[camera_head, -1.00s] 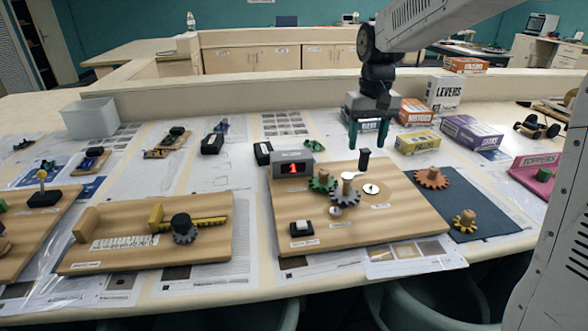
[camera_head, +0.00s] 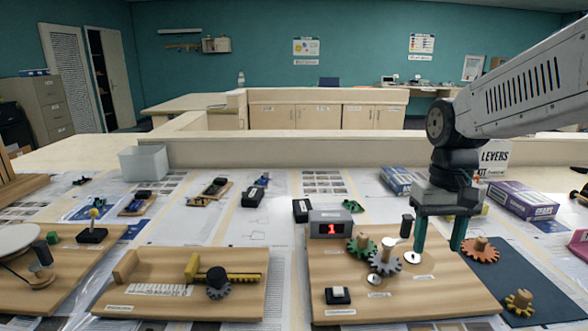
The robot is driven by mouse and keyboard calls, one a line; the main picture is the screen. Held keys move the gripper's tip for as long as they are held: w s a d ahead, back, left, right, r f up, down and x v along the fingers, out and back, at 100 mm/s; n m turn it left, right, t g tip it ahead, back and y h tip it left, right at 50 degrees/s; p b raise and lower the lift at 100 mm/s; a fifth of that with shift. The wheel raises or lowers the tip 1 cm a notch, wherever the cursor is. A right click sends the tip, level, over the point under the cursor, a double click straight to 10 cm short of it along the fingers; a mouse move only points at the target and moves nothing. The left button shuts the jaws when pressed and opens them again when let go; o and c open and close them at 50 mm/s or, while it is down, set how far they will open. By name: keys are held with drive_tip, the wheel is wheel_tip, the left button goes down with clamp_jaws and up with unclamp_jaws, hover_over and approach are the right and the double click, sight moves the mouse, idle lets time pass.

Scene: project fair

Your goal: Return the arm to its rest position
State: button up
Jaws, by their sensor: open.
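My gripper (camera_head: 437,246) is open and points down, with its two green fingers apart and nothing seen between them. It hangs over the right part of the wooden gear board (camera_head: 400,292), in front of the boxes at the back. My arm (camera_head: 520,85) reaches in from the upper right. Whether the fingertips touch anything below is unclear. The board carries a green gear (camera_head: 361,247), a grey gear (camera_head: 385,262) and a display (camera_head: 331,226) reading a red 1.
An orange gear (camera_head: 481,250) and a smaller tan gear (camera_head: 519,303) lie on a dark mat (camera_head: 545,290) at right. A LEVERS box (camera_head: 493,158) and a purple box (camera_head: 522,200) stand behind. A rack board (camera_head: 125,291) is at left. A low ledge (camera_head: 280,152) runs behind.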

drive_tip(key=s+t, duration=0.2)
drive_tip(key=s, duration=1.6)
drive_tip(key=shift+s+a, duration=0.2)
drive_tip(key=shift+s, duration=0.1)
idle(1.1)
